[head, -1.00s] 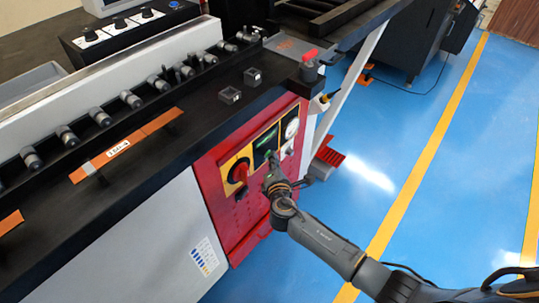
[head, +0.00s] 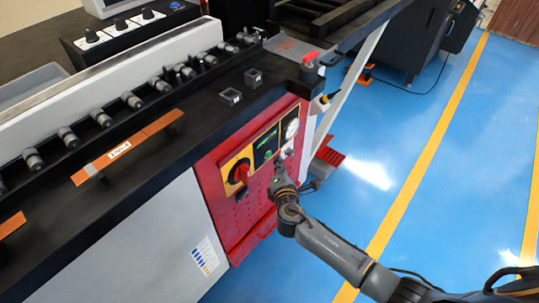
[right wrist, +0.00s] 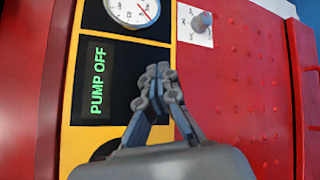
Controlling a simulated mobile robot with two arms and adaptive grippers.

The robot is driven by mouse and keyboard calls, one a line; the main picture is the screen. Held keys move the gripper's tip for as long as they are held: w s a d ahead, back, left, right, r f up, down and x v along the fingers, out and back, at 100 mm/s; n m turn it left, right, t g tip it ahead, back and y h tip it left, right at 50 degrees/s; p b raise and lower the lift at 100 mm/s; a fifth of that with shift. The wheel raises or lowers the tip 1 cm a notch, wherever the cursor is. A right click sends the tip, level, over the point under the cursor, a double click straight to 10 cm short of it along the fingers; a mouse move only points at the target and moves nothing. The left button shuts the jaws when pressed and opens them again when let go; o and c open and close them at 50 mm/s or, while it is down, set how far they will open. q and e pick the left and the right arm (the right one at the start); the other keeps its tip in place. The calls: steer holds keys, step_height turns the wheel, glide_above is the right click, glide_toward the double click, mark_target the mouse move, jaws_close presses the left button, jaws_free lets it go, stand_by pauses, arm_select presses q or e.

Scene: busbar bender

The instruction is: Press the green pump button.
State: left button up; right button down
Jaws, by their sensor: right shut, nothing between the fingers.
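The green pump button (head: 268,154) shows as a small green spot on the black plate of the red panel (head: 235,205) in the head view. Above it is a display (head: 265,139); in the right wrist view the display (right wrist: 97,78) reads "PUMP OFF" in green. My right gripper (head: 279,163) is shut and empty, its tips just right of the button and apart from it in the picture. In the right wrist view the shut fingers (right wrist: 158,80) are in front of the panel, and I cannot see the button there. My left gripper is not in view.
A red rotary knob (head: 239,171) on a yellow plate sits left of the button. A red emergency button (head: 309,57) stands on the table corner. Blue floor is free at right.

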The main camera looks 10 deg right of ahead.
steer(key=s+d, duration=0.2)
steer(key=s, duration=0.1)
steer(key=shift+s+d+p, duration=0.3)
steer(key=shift+d+p, duration=0.1)
stand_by(0.6)
steer(key=s+d+f+m+g+p, duration=0.1)
steer(key=s+d+f+m+g, duration=0.25)
steer(key=s+f, duration=0.65)
steer(key=s+d+f+m+g, duration=0.2)
steer(key=s+f+m+g, duration=0.3)
steer(key=f, duration=0.9)
steer(key=s+f+m+g, duration=0.3)
steer(key=s+f+m, duration=0.3)
steer(key=s, duration=1.1)
steer(key=s+f+m+g+y+p, duration=0.1)
steer(key=s+f+m+g, duration=0.2)
steer(key=s, duration=1.4)
step_height(320, 180, down, 4)
steer(key=m, duration=0.3)
steer(key=shift+f+y, duration=0.2)
steer(key=shift+y, duration=0.1)
steer(key=shift+w+d, duration=0.1)
